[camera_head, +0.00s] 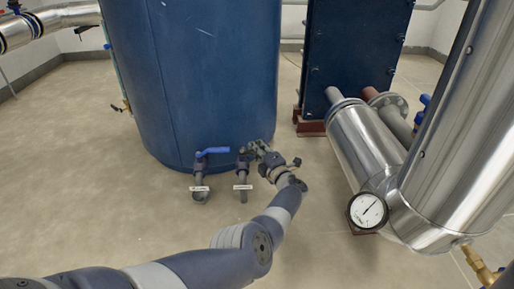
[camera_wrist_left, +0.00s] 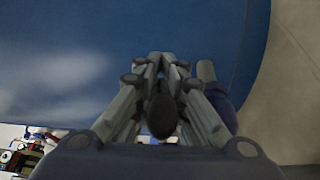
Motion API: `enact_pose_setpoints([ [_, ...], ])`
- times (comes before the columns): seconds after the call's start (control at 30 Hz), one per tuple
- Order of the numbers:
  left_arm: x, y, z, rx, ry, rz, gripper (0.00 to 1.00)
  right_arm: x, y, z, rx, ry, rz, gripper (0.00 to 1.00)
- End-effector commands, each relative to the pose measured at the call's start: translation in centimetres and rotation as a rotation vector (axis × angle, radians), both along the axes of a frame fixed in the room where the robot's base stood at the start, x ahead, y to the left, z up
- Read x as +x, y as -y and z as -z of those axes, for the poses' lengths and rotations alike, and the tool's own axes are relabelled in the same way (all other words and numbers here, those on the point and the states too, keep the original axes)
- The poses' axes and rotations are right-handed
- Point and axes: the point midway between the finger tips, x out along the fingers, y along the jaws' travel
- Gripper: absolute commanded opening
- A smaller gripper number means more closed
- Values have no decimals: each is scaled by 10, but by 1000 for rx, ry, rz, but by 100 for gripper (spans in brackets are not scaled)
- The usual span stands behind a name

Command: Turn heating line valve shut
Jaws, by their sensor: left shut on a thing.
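A blue tank (camera_head: 195,85) has two pipe valves low on its front. The left valve (camera_head: 201,165) has a blue lever (camera_head: 214,151) pointing right and a white tag (camera_head: 199,189). The right valve (camera_head: 243,167) also has a white tag (camera_head: 243,187), whose text is too small to read. My left gripper (camera_head: 257,148) is at the upper right of this valve, shut on its handle, which the fingers mostly hide. In the left wrist view the fingers (camera_wrist_left: 160,66) converge in front of the blue tank. My right gripper is not in view.
A metal-clad pipe (camera_head: 365,145) with a round gauge (camera_head: 367,210) stands to the right of my left arm. A dark blue plate exchanger (camera_head: 352,50) is behind it. Open floor (camera_head: 90,190) lies left of the valves.

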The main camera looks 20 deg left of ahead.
Motion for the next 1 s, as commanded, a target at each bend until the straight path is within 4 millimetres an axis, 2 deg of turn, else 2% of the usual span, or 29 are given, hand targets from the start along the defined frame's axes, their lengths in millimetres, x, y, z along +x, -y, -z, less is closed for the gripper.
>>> enact_pose_setpoints([
  [0.03, 2, 1, -1, 1, 1, 9, 16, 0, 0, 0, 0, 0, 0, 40],
  [0.1, 2, 2, -1, 1, 1, 8, 32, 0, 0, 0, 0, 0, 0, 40],
  [0.13, 2, 2, -1, 1, 1, 8, 34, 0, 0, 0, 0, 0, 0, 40],
  [0.67, 1, 1, 0, 1, -1, 10, 34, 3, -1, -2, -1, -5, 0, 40],
  [0.87, 0, 0, -1, 1, 1, 61, 34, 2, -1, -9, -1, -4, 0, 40],
  [1.0, -2, -1, -5, 4, 0, 136, 34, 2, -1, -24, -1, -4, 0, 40],
])
